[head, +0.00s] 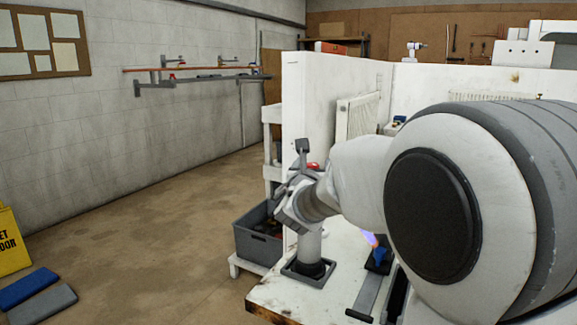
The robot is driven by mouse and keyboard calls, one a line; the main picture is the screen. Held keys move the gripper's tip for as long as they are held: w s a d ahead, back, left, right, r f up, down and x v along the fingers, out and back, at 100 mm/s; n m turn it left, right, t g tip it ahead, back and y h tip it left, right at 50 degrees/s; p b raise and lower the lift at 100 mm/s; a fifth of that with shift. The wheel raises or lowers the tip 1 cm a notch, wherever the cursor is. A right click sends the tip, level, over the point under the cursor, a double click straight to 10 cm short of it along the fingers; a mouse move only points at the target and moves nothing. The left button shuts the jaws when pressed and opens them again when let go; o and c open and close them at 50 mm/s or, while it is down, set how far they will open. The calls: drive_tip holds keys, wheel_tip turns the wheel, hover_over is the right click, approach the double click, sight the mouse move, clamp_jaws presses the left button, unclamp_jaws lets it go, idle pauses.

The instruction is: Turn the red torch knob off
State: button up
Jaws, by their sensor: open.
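A pale upright cylinder (308,245), probably the torch's canister, stands in a dark square holder on the white bench. Its top is hidden behind my gripper. A small red part (313,166) shows just behind my gripper, partly covered; it may be the red knob, but I cannot tell its setting. My gripper (292,172) is open at the top of the cylinder, close to the red part. I cannot tell whether it touches. A blue-violet glow (370,239), like a flame, shows right of the cylinder, partly hidden by my arm.
A white partition (304,105) rises behind my gripper. A grey crate (258,235) with dark contents sits left of the bench. A blue item (380,256) lies near the glow. A yellow floor sign (10,240) stands far left. My arm blocks the right side.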

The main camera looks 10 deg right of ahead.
drive_tip(key=shift+w+d, duration=0.15)
drive_tip(key=shift+w, duration=0.15)
clamp_jaws()
